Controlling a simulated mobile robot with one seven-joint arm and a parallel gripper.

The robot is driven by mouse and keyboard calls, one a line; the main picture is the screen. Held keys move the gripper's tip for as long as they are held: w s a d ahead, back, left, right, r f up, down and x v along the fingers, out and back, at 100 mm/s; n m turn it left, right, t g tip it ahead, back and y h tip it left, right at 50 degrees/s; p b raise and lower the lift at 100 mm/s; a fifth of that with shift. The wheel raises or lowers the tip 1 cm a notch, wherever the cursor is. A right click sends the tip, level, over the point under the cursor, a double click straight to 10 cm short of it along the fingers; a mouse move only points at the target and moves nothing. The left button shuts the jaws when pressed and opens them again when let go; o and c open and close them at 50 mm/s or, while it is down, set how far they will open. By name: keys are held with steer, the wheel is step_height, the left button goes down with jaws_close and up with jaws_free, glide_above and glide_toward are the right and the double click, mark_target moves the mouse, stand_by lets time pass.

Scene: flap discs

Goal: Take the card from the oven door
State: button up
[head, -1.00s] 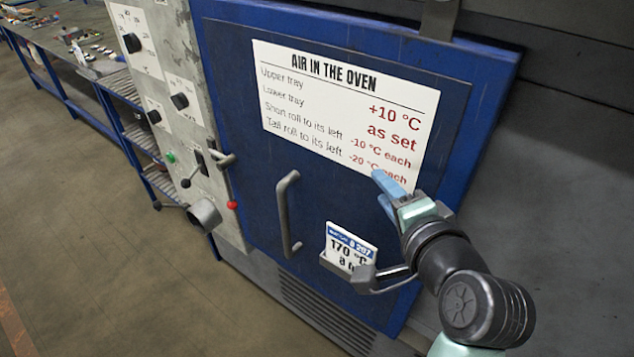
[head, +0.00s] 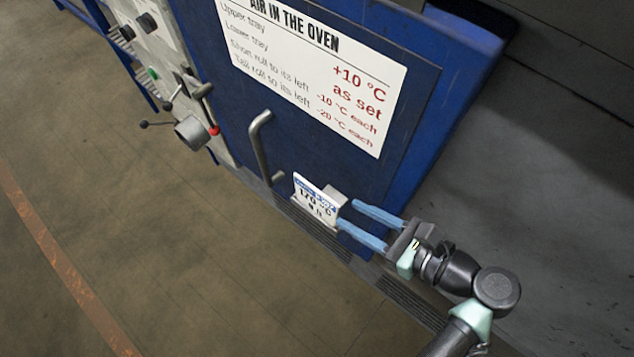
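The white card (head: 314,204) with a blue top band and "170 °C" print stands in a small grey holder (head: 337,194) low on the blue oven door (head: 410,125), right of the door handle. My gripper (head: 347,213) is just right of the card, pointing left at it. Its two blue fingers are spread apart with nothing between them. The lower fingertip is close to the card's lower right edge; I cannot tell whether it touches. The card's lower part and the holder's base are partly hidden.
The grey bar handle (head: 258,148) stands out from the door left of the card. A large sign (head: 315,75) is above it. The floor at lower left is clear.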

mark_target(316, 196)
steer(key=b+x, duration=0.2)
steer(key=x, duration=0.7)
steer(key=shift+a+f, duration=0.1)
steer(key=shift+w+a+f, duration=0.2)
steer(key=shift+w+a, duration=0.1)
steer(key=shift+c, duration=0.2)
jaws_close()
stand_by(0.9)
step_height(316, 196, up, 7)
steer(key=p, duration=0.8)
stand_by(0.3)
